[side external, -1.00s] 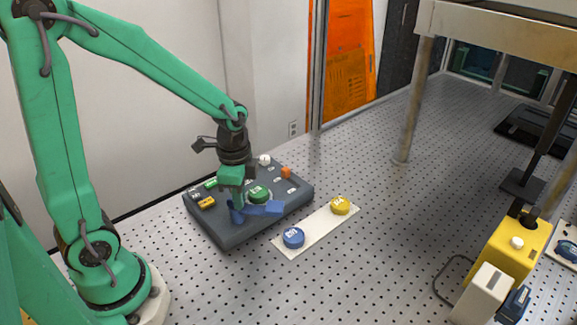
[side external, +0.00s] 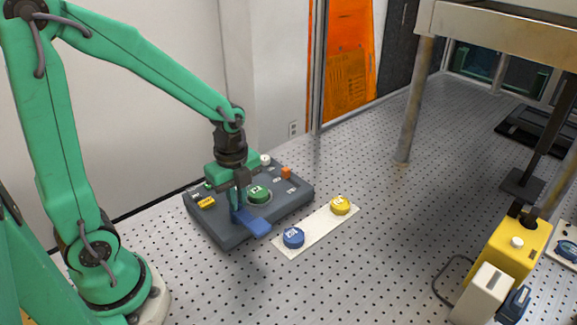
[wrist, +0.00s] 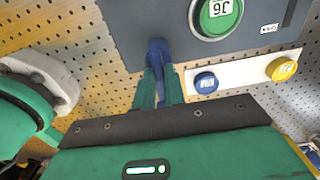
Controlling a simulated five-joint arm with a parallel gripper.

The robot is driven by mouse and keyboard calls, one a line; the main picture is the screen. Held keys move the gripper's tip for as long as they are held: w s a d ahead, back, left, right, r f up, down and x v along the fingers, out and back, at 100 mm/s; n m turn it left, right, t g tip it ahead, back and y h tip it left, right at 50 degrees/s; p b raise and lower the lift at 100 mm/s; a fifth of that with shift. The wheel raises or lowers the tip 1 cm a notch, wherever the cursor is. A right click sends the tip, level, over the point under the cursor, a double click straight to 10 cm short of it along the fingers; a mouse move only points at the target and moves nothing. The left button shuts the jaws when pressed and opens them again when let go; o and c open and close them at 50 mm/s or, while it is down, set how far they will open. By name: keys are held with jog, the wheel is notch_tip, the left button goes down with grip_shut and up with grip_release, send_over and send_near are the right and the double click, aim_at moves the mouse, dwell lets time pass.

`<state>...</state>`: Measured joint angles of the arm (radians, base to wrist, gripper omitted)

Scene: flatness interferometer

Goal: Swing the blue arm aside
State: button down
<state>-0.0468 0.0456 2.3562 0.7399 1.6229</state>
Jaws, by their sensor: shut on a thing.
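The blue arm (side external: 257,227) is a flat blue bar on the near edge of the dark grey box (side external: 221,232). Its free end points toward the front right, clear of the green round piece (side external: 258,194). My gripper (side external: 238,203) is shut on the upright part at the blue arm's left end. In the wrist view my gripper (wrist: 160,85) has the blue arm (wrist: 157,58) between its two green fingers. The green round piece (wrist: 217,16) sits in a grey ring, uncovered. The rest of the blue arm is hidden in the wrist view.
A white strip (side external: 315,231) with a blue round piece (side external: 293,238) and a yellow one (side external: 340,205) lies right of the box. A yellow device (side external: 515,252) stands far right.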

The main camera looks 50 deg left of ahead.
dwell(0.4)
jog(key=c, duration=1.5)
grip_release()
jog(key=shift+o, duration=0.2)
jog(key=shift+r, duration=0.15)
jog(key=shift+r, duration=3.8)
jog(key=s+d+r+n+t, duration=0.1)
jog(key=s+r+n+t, duration=0.4)
jog(key=n, duration=1.3)
notch_tip(320, 180, up, 2)
jog(key=shift+s+d+r+t, duration=0.2)
jog(key=shift+s+t, duration=0.1)
jog(key=shift+s, duration=0.75)
